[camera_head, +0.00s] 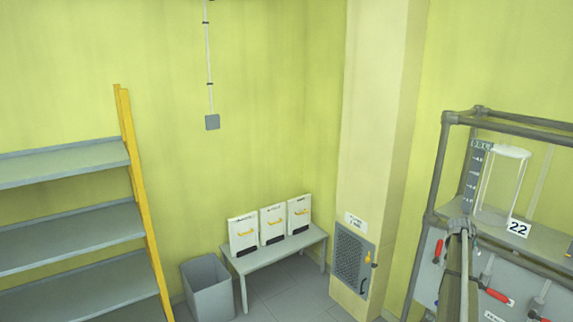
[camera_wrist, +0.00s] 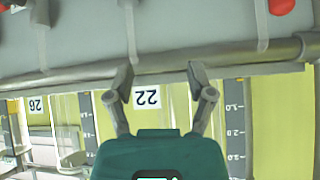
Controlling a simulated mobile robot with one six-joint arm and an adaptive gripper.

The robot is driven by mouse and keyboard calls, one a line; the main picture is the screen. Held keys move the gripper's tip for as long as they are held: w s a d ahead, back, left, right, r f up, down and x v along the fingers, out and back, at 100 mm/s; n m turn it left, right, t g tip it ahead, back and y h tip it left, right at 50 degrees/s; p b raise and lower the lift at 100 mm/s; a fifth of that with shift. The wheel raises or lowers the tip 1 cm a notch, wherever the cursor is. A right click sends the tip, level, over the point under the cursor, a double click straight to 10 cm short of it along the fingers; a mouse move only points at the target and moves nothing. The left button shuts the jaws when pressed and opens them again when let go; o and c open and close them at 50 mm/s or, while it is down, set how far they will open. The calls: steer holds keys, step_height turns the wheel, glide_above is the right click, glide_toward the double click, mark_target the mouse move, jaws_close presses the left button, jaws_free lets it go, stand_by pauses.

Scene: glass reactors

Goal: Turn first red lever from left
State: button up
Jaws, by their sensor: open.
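Red levers show on the rack at the right of the head view. The leftmost red lever (camera_head: 438,250) stands steeply tilted on the panel at the rack's left end. A second red lever (camera_head: 499,297) lies slanted to its right. In the wrist view, which is upside down, a red part (camera_wrist: 283,5) shows at the top right edge, cut off by the frame. My gripper (camera_wrist: 158,72) is open and empty, its fingers in front of the rack's rail near the "22" label (camera_wrist: 147,98). It touches no lever that I can see. I cannot make out my gripper in the head view.
The rack has a grey pipe frame (camera_head: 525,122) and a glass vessel (camera_head: 503,185) above its "22" sign (camera_head: 518,228). A pillar (camera_head: 375,130) stands left of it. A bench (camera_head: 280,250), a bin (camera_head: 207,285) and shelves (camera_head: 65,165) are further left.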

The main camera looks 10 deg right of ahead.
steer(key=a+f+n+y+b, duration=0.2)
steer(key=a+f+b, duration=0.15)
steer(key=a, duration=0.95)
steer(key=a+f+n+y+b, duration=0.1)
steer(key=a+f+n+b, duration=0.3)
steer(key=a, duration=0.9)
steer(key=a+f+n+y+b, duration=0.15)
steer(key=a+f, duration=0.35)
steer(key=a, duration=0.9)
steer(key=s+a+f+n+y+b, duration=0.1)
steer(key=s+a, duration=0.4)
steer(key=a, duration=0.5)
steer(key=s+a+f+n+g+y+b, duration=0.1)
steer(key=s+a+f+n+b, duration=0.3)
steer(key=a, duration=0.7)
steer(key=s+a+f+n+g+y+b, duration=0.1)
steer(key=s+a+f+n+y+b, duration=0.1)
steer(key=s+a+f, duration=0.3)
steer(key=s+a+n+b, duration=0.1)
steer(key=s+a, duration=0.2)
steer(key=a, duration=0.2)
steer(key=shift+s+a, duration=0.15)
steer(key=shift+s, duration=0.05)
steer(key=shift+c, duration=0.8)
steer(key=shift+f, duration=0.1)
